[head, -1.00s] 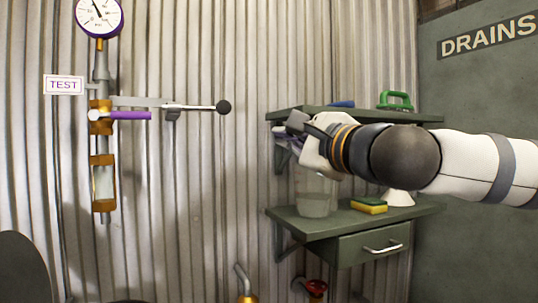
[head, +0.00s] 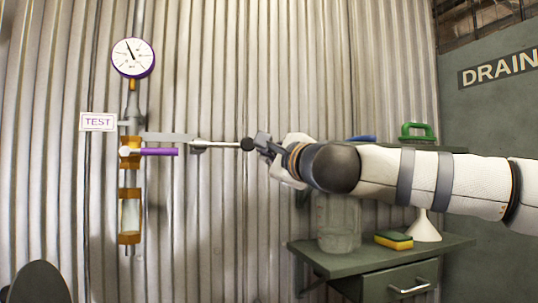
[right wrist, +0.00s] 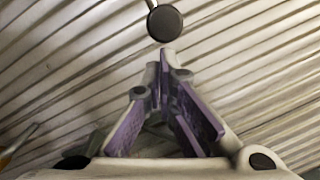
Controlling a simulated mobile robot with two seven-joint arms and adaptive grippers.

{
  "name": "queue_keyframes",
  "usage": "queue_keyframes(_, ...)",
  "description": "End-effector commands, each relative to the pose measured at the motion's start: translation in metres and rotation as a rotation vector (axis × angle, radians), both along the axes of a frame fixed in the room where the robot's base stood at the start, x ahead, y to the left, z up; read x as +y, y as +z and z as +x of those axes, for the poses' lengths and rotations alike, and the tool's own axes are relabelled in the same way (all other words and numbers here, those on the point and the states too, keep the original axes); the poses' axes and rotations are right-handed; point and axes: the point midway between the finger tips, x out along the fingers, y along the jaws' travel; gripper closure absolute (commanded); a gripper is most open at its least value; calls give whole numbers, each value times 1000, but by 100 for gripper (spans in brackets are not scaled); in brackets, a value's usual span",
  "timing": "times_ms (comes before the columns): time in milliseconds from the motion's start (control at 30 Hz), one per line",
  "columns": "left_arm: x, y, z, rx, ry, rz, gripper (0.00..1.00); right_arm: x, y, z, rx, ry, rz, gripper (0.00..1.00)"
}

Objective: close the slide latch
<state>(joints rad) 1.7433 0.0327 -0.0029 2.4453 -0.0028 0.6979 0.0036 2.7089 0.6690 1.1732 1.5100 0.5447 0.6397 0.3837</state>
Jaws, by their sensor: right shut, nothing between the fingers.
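A horizontal metal rod with a black ball knob (head: 248,144) at its right end runs through a small bracket (head: 199,146) beside a flat grey bar (head: 168,138) on the corrugated wall. I take this rod to be the slide latch. My right gripper (head: 263,143) is at the knob's right side in the head view, with its fingers shut and empty. In the right wrist view the knob (right wrist: 165,23) is just beyond the closed fingertips (right wrist: 165,58); I cannot tell whether they touch. My left gripper is not in view.
A brass valve with a purple lever (head: 160,152) sits left of the rod, below a gauge (head: 133,58) and a TEST sign (head: 98,122). At the right, a lower shelf (head: 440,250) holds a clear jug (head: 338,228), a sponge (head: 393,240) and a white funnel (head: 424,229).

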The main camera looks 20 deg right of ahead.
Motion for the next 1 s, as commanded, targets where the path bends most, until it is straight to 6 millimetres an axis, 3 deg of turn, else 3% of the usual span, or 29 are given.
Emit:
queue_keyframes(267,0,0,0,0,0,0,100,2,-1,0,1,0,-1,100)
queue_keyframes(633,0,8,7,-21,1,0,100,65,1,-3,-1,4,-3,100)
queue_keyframes(1000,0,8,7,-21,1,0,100,70,-1,-3,0,3,-1,100)
